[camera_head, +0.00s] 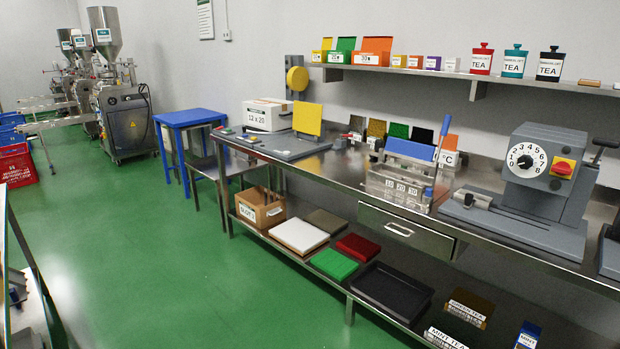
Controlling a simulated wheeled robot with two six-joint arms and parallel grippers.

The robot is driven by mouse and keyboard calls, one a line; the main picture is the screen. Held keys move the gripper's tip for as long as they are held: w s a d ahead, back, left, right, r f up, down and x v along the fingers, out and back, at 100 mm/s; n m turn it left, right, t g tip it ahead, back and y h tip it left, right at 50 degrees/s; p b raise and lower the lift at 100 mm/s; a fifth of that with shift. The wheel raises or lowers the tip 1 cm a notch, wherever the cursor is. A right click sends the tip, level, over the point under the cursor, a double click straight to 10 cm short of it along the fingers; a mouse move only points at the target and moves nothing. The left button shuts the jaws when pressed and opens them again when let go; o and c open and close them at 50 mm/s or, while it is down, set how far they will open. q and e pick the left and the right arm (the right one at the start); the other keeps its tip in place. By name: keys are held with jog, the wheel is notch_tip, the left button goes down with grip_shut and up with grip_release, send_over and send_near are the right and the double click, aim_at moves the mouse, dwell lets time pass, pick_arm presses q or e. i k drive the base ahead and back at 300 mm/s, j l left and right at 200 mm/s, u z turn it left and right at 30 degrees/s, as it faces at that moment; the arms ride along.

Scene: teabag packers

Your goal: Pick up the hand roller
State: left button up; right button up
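I cannot make out a hand roller for certain in the head view. Several small coloured items (247,138) lie at the left end of the long steel bench (345,172), too small to identify. A grey press-like device (398,183) with a blue top and a blue upright handle stands mid-bench. A grey machine (545,175) with a numbered dial and a red knob stands on the right of the bench. Neither of my grippers shows.
A blue table (190,116) stands beyond the bench's left end. The bench's lower shelf holds a cardboard box (260,207), coloured slabs and a black tray (392,288). A wall shelf (480,77) holds tea canisters. The green floor (150,250) left of the bench is clear.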

aim_at(378, 143)
jog(key=i, duration=0.9)
jog(key=i+l+u, duration=0.15)
jog(key=i, duration=0.75)
jog(key=i+l, duration=0.1)
jog(key=i, duration=0.8)
jog(key=i+z, duration=0.2)
jog(key=i, duration=0.45)
jog(key=z, duration=0.85)
jog(key=j+z, duration=0.1)
jog(key=j, duration=1.65)
